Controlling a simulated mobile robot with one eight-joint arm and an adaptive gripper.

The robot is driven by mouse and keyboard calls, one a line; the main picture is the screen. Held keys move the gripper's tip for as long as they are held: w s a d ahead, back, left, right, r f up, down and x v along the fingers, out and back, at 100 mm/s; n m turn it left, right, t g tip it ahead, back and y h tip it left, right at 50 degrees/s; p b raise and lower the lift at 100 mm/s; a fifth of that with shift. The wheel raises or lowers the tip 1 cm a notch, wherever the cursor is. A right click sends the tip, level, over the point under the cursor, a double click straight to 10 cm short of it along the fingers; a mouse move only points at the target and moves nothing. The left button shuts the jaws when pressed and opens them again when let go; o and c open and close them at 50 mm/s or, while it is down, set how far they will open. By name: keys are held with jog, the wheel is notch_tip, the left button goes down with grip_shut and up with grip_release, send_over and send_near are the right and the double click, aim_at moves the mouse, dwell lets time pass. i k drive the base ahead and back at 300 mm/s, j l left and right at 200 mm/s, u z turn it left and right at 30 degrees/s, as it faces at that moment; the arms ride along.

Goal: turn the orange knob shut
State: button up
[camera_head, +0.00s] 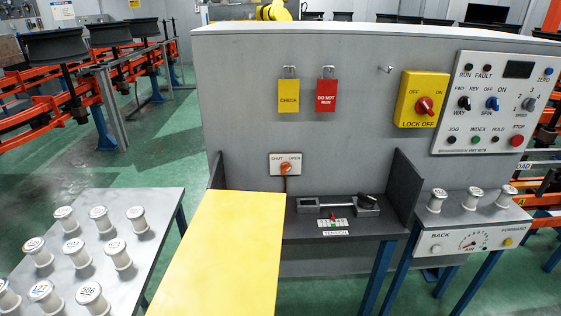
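The orange knob (286,168) sits on a small white plate (276,161) on the grey upright panel, left of centre. The plate reads SHUT on its left and OPEN on its right. The knob is at the lower right of the plate, under the word OPEN. It is too small to tell clearly which way it points. A dark line hangs down below it. My gripper is not in view, and nothing is seen touching the knob.
A flat yellow surface fills the lower middle; I cannot tell what it belongs to. A grey table (150,195) with several white spools stands left. A dark shelf (345,229) with side walls lies below the knob. A red lock-off switch (424,106) is right.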

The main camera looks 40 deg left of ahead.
aim_at(285, 166)
jog(key=u, duration=1.55)
